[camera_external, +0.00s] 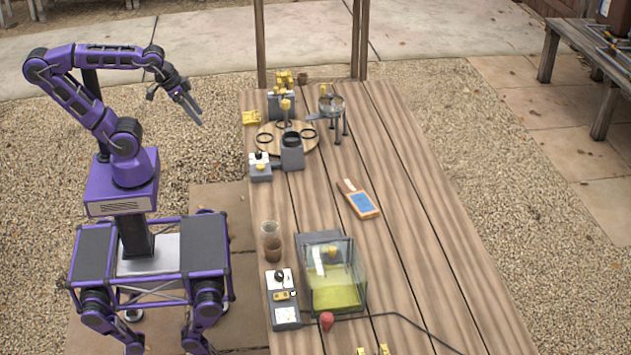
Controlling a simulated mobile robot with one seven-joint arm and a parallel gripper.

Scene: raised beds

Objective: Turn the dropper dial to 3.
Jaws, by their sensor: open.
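Two units with dials stand on the wooden table, and I cannot tell which one is the dropper. A small grey box with a white top and a dark dial knob (259,156) stands at the table's left edge, beside a round wooden board. A longer grey control unit (284,314) nearer the camera has a dark knob (280,275) on a white panel. The dial numbers are too small to read. My gripper (190,105) is open and empty, raised left of the table, apart from both units.
The round board (306,143) carries black rings and a grey holder (291,157). A clear tank (332,272) with yellow-green contents, a brown-filled beaker (271,243) and a red bulb (326,321) stand near the control unit. An orange handheld device (361,203) lies mid-table. The table's right side is mostly clear.

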